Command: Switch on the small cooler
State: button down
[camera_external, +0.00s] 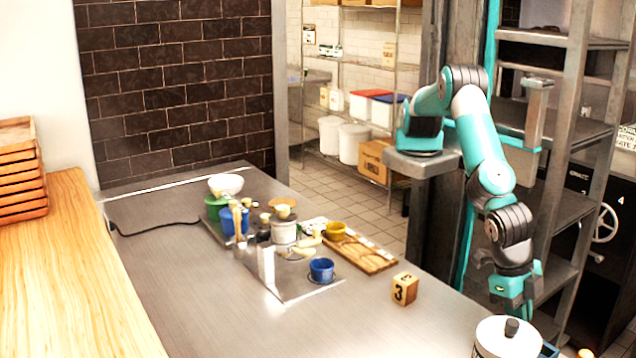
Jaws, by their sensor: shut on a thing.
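I cannot pick out the small cooler or a switch for certain. A white round canister (508,338) with a dark knob on its lid stands at the bottom right, cut off by the frame. My gripper (518,306) points down just behind it, at the right end of the steel counter. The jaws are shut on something. What they hold is hidden or too small to make out. A bit of blue (549,350) shows at the canister's right side, mostly out of frame.
A wooden block marked 3 (404,289) stands on the steel counter (215,300). A blue cup (321,270), a wooden board (362,254), several pots and a white bowl (226,184) stand farther left. A metal shelf rack (570,150) rises behind my arm. The counter's front left is clear.

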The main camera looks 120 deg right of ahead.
jog(key=r+p, duration=0.1)
jog(key=r, duration=0.3)
jog(key=shift+w+p, duration=0.2)
jog(key=shift+p, duration=0.2)
jog(key=w+b+v, duration=0.1)
jog(key=b+v, duration=0.2)
jog(key=v, duration=0.7)
jog(key=shift+w, duration=0.2)
